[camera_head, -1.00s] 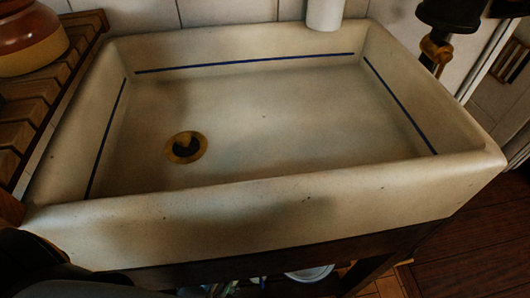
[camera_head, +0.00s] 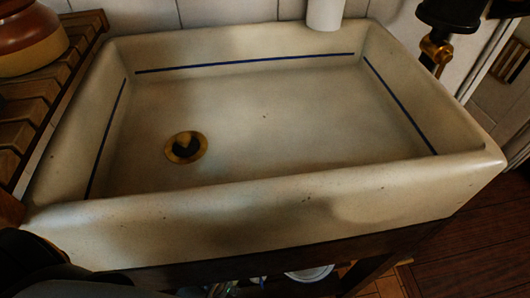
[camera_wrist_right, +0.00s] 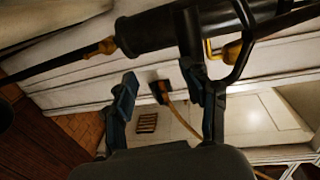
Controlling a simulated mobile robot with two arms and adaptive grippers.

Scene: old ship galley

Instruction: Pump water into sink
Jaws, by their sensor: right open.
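The pale stone sink (camera_head: 405,185) with a blue inner line fills the head view. A brass drain (camera_head: 185,147) sits in its floor at the left, with a small stub in it. No water shows in the sink. A black pump body (camera_head: 452,14) with a brass part (camera_head: 436,50) stands at the back right, cut off by the top edge. In the right wrist view a black cylinder with a brass end (camera_wrist_right: 150,32) lies beyond my right gripper (camera_wrist_right: 160,88). The gripper is open, its fingers apart and nothing seen held. My left gripper is not in view.
A white cylinder (camera_head: 324,12) stands at the sink's back edge. A slatted wooden rack (camera_head: 30,105) with a brown and cream pot (camera_head: 28,38) is at the left. Dark wooden floor (camera_head: 470,245) is at the right. A white dish (camera_head: 310,272) shows under the sink.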

